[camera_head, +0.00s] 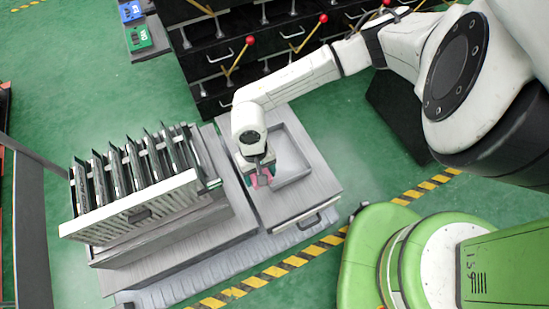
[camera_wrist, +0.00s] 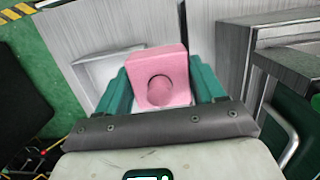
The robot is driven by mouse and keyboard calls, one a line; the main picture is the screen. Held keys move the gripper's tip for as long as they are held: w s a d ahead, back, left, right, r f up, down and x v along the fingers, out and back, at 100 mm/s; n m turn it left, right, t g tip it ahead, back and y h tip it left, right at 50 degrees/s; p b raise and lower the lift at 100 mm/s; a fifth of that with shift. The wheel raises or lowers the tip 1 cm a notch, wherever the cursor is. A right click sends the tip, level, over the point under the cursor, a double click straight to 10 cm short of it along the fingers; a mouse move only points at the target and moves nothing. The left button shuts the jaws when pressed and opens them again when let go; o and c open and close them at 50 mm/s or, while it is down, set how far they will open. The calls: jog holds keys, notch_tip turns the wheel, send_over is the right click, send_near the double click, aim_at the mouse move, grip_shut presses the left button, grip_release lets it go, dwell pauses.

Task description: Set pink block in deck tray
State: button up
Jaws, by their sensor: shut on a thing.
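The pink block (camera_wrist: 160,68), with a round hollow in its face, is between the green fingers of my gripper (camera_wrist: 162,82) in the wrist view. My gripper is shut on it. In the head view my gripper (camera_head: 258,172) points down, with a bit of the pink block (camera_head: 263,179) showing below it. The shallow grey deck tray (camera_head: 291,155) lies on the grey deck, just right of my gripper. In the wrist view the tray (camera_wrist: 95,70) shows left of the block, partly hidden by the block and a finger. I cannot tell the block's height above the deck.
A rack of upright dark plates (camera_head: 135,175) stands on the left, close to my gripper. Dark drawers with red-knobbed levers (camera_head: 250,42) stand behind. The deck cabinet has a front handle (camera_head: 310,221). Blue and green blocks (camera_head: 137,25) sit at the far left.

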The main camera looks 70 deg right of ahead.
jog(key=s+d+f+b, duration=0.1)
jog(key=s+d+f, duration=0.1)
jog(key=d+f, duration=0.35)
jog(key=b, duration=0.2)
send_over(282, 165)
jog(key=f, duration=0.3)
jog(key=shift+w+a, duration=0.15)
jog(key=shift+w, duration=0.15)
jog(key=shift+f, duration=0.25)
jog(key=shift+s+d+f+b, duration=0.1)
jog(key=shift+d+f+b, duration=0.15)
jog(key=shift+f, duration=0.6)
jog(key=shift+s+d+f+b, duration=0.1)
jog(key=shift+d+f+b, duration=0.1)
jog(key=shift+f, duration=0.65)
jog(key=shift+f, duration=0.15)
jog(key=o, duration=1.2)
jog(key=shift+o, duration=0.2)
jog(key=shift+w, duration=0.1)
notch_tip(282, 165, up, 12)
jog(key=w+d+p, duration=0.1)
jog(key=p, duration=0.1)
jog(key=shift+p, duration=0.35)
